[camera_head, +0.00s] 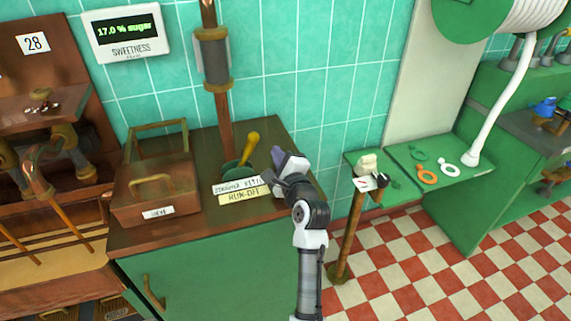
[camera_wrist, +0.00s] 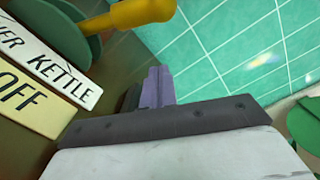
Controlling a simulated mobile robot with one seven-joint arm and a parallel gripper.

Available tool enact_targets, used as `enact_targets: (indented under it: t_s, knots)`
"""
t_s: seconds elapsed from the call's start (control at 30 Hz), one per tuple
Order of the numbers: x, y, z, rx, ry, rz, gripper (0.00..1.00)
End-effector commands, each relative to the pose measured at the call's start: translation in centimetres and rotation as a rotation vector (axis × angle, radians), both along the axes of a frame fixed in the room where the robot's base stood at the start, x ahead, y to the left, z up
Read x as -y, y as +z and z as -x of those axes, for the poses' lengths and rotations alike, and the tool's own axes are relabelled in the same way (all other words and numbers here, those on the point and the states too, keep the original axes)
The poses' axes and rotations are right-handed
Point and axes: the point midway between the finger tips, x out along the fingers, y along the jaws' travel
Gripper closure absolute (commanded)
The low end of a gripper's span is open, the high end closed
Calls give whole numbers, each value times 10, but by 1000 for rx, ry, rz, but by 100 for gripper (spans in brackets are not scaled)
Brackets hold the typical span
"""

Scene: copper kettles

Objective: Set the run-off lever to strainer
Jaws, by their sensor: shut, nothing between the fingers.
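The run-off lever (camera_head: 249,147) has a yellow handle on a green base and stands on the wooden top of a green cabinet. It leans up and to the right in the head view. Its yellow knob (camera_wrist: 143,13) shows at the top of the wrist view. In front of it are a white label strip (camera_wrist: 47,59), reading "...ER KETTLE" in the wrist view, and a yellow "RUN-OFF" plate (camera_head: 244,194). My gripper (camera_head: 278,155) is shut and empty, just right of the lever; its purple fingertips (camera_wrist: 158,84) sit below the knob in the wrist view, apart from it.
A wooden box (camera_head: 155,190) with a handle stands left on the cabinet top. A copper pipe (camera_head: 225,125) rises behind the lever against the tiled wall. A sweetness display (camera_head: 128,32) reads 17.0 % sugar. Green tables (camera_head: 440,178) stand to the right.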

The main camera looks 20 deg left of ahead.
Motion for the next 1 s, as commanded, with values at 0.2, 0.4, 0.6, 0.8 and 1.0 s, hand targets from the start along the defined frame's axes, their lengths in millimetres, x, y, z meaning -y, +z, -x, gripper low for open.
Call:
enact_targets:
  t_s: [0.2, 0.4, 0.6, 0.8, 1.0]
  knots:
    - [-26, 16, 13, -1, 3, 1, 100]
    - [-33, 17, 15, 0, 1, 0, 100]
    - [-32, 16, 15, 0, 1, 0, 100]
    - [-32, 17, 14, 4, 1, 5, 100]
    - [-32, 19, 6, 22, 1, 31, 100]
